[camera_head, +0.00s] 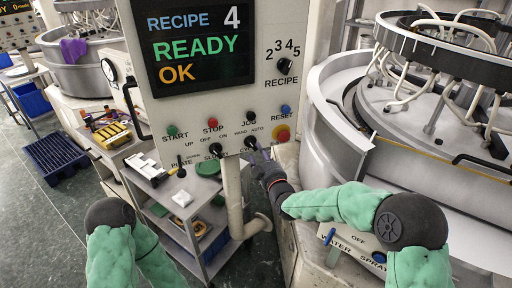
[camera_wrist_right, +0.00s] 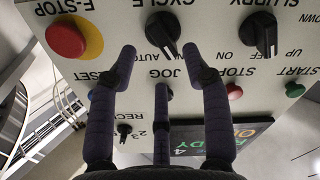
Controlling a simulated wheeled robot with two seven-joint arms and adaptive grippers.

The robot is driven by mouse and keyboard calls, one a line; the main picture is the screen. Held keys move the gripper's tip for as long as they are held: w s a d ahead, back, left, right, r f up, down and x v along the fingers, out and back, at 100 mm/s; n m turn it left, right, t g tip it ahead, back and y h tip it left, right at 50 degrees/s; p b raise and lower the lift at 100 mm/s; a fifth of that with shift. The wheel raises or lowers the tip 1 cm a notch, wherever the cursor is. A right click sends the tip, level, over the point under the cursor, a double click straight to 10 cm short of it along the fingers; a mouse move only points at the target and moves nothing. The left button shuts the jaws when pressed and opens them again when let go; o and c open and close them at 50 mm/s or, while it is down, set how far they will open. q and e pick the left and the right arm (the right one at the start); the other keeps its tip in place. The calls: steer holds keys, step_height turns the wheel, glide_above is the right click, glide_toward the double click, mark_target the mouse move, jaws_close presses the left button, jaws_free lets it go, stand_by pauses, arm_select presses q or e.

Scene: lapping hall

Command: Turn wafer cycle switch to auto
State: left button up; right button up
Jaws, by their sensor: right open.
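The CYCLE switch (camera_head: 250,142) is a black knob at the lower right of the grey control panel (camera_head: 200,112), with HAND and AUTO marked above it. In the wrist view, which is upside down, the CYCLE knob (camera_wrist_right: 162,30) has its pointer toward lower right, away from the AUTO label, on the HAND side. My right gripper (camera_head: 258,156) is just below and in front of the knob. In the wrist view its fingers (camera_wrist_right: 162,62) are spread open and empty, short of the knob. My left gripper is out of the head view; only its arm shows.
The display (camera_head: 195,45) reads READY OK. A lapping machine (camera_head: 420,110) stands right; a cart (camera_head: 165,205) stands below left.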

mark_target(254, 146)
steer(key=shift+x, duration=2.7)
steer(key=shift+a, duration=0.1)
jaws_close()
